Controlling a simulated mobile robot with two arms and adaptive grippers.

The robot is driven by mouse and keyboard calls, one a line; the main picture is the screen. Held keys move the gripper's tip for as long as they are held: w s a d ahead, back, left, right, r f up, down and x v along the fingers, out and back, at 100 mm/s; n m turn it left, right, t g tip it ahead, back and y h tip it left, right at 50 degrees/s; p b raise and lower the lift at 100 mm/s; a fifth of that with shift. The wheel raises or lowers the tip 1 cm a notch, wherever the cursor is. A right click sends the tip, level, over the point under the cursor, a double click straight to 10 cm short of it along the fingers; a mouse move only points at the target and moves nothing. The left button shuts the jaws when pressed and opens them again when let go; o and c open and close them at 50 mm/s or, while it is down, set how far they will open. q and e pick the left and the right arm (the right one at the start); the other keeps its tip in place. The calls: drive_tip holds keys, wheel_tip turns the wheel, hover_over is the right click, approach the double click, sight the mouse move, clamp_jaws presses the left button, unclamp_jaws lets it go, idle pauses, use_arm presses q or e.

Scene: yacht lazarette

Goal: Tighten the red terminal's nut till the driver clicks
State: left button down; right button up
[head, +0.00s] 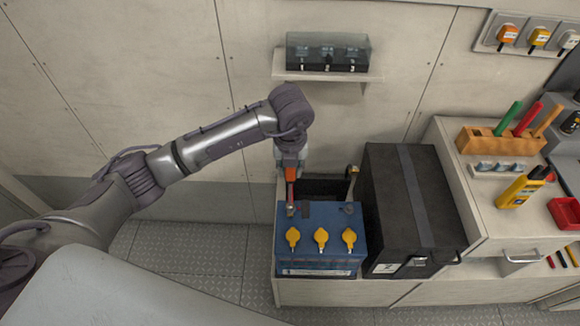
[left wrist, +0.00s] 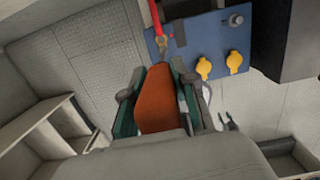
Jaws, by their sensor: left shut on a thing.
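The blue battery (head: 318,246) stands in the open bay, with yellow caps (head: 321,238) along its top. My left gripper (head: 290,160) is above its back left corner, pointing down. In the left wrist view (left wrist: 160,100) it is shut on the orange handle of the driver (left wrist: 160,95). The driver's far end points toward the red cable (left wrist: 157,22) and the red terminal corner of the battery (left wrist: 190,45). The nut is hidden or too small to make out, and I cannot tell whether the driver touches it. The grey terminal (head: 347,208) is at the back right. My right gripper is not in view.
A black strapped box (head: 410,205) stands close right of the battery. A shelf (head: 325,76) with a covered switch box is above. Tools in a wooden rack (head: 495,142) and a yellow meter (head: 520,190) are on the right counter.

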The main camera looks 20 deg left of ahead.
use_arm(q)
drive_tip(key=shift+w+f, duration=0.1)
drive_tip(key=shift+f, duration=0.05)
idle(0.6)
drive_tip(key=shift+f, duration=0.1)
drive_tip(key=shift+f+b, duration=0.4)
drive_tip(key=shift+b, duration=0.2)
drive_tip(key=shift+m+b, duration=0.4)
drive_tip(key=shift+m, duration=0.1)
drive_tip(key=m+b, duration=0.2)
drive_tip(key=m, duration=0.1)
drive_tip(key=m+b, duration=0.2)
drive_tip(key=m, duration=0.2)
drive_tip(key=m+h+b, duration=0.1)
drive_tip(key=m+b, duration=0.2)
drive_tip(key=shift+d+f+m, duration=0.2)
drive_tip(key=shift+f+m, duration=0.05)
drive_tip(key=shift+m, duration=0.05)
drive_tip(key=m+b, duration=0.2)
drive_tip(key=m, duration=0.1)
drive_tip(key=m+g+b, duration=0.1)
drive_tip(key=m, duration=0.2)
drive_tip(key=m+b, duration=0.2)
drive_tip(key=m, duration=0.1)
drive_tip(key=shift+s+m+h+b, duration=0.25)
drive_tip(key=shift+m+h+b, duration=0.05)
drive_tip(key=shift+m+h, duration=0.1)
drive_tip(key=shift+r+p, duration=0.35)
drive_tip(key=shift+p, duration=0.05)
